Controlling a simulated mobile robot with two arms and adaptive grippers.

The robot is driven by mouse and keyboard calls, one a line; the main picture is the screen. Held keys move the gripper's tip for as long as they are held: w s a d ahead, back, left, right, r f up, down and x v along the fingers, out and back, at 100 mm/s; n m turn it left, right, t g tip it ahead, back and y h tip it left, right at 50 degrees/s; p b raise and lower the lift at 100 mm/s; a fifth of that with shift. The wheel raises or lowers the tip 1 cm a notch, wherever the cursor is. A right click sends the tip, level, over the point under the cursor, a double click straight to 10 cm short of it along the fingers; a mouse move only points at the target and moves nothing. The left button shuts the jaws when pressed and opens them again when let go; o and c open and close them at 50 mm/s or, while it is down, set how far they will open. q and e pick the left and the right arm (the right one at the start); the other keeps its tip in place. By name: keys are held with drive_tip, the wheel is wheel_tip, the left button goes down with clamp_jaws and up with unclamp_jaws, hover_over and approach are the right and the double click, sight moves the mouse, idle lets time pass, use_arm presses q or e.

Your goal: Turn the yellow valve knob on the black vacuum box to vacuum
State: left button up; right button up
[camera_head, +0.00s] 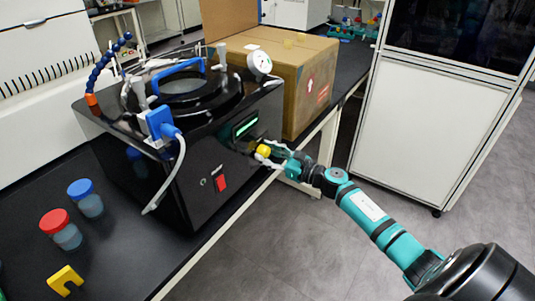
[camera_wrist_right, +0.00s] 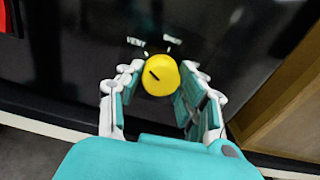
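The black vacuum box (camera_head: 205,205) stands on the dark bench. Its yellow valve knob (camera_head: 264,151) is on the front face, beside the green-lit display. In the right wrist view the round yellow knob (camera_wrist_right: 161,75) carries a short black mark slanting to the upper left, toward the VENT label (camera_wrist_right: 136,42). A second label (camera_wrist_right: 172,41) is at the upper right, too blurred to read. My right gripper (camera_head: 272,153) is at the knob, its fingers open on either side of it; firm contact is not visible. My left gripper is not in view.
A cardboard box (camera_head: 285,75) stands close beside the vacuum box. A pressure gauge (camera_head: 259,62) and blue handle are on top. A red switch (camera_head: 221,183) is on the front.

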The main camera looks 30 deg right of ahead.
drive_tip(key=c, duration=0.4)
